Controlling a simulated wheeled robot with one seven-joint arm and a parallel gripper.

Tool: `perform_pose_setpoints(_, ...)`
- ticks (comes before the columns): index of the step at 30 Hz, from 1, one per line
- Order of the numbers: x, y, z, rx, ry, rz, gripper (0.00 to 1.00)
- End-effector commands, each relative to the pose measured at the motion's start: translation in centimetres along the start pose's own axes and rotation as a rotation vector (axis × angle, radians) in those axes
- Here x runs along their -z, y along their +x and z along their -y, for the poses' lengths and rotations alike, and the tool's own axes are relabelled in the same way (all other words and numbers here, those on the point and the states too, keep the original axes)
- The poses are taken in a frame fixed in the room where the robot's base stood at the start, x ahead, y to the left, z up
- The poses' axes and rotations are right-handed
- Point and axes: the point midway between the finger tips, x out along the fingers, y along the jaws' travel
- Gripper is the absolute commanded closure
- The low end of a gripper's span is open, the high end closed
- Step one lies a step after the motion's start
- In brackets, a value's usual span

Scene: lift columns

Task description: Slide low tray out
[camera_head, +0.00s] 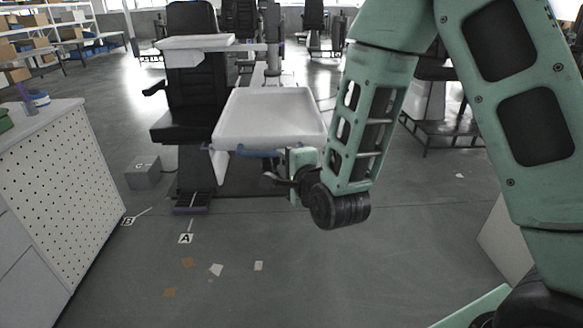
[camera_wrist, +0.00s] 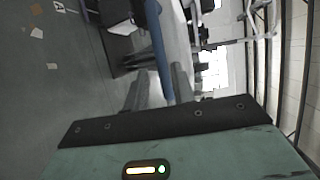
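The low tray (camera_head: 231,134) is a wide white tray with a raised rim, in front of a dark chair on a lift column. A blue handle bar (camera_head: 256,153) runs along its front edge. In the wrist view the blue handle (camera_wrist: 157,42) runs down between the two fingers. My gripper (camera_head: 272,181) is at the right end of the handle, just below the tray's front edge. Its fingers (camera_wrist: 160,86) stand apart on either side of the bar, with a small gap at the left finger. Contact with the bar is hard to tell.
A smaller white upper tray (camera_head: 205,42) is higher, behind and left. A black chair (camera_head: 190,95) stands behind. A perforated white cabinet (camera_head: 62,185) is at left, and a grey box (camera_head: 143,172) is on the floor. The floor in front is clear except for flat scraps and markers.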

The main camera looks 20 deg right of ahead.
Motion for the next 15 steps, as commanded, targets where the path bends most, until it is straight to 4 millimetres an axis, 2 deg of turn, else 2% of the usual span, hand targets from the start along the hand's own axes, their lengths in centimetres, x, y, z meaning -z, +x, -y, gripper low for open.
perform_pose_setpoints(1, -0.1, -0.7, 0.6, -0.007, -0.001, 0.001, 0.75)
perform_pose_setpoints(4, -0.1, -1.9, 0.8, -0.007, 0.0, 0.002, 0.75)
perform_pose_setpoints(15, -0.1, -2.2, 0.9, -0.007, -0.001, -0.001, 0.75)
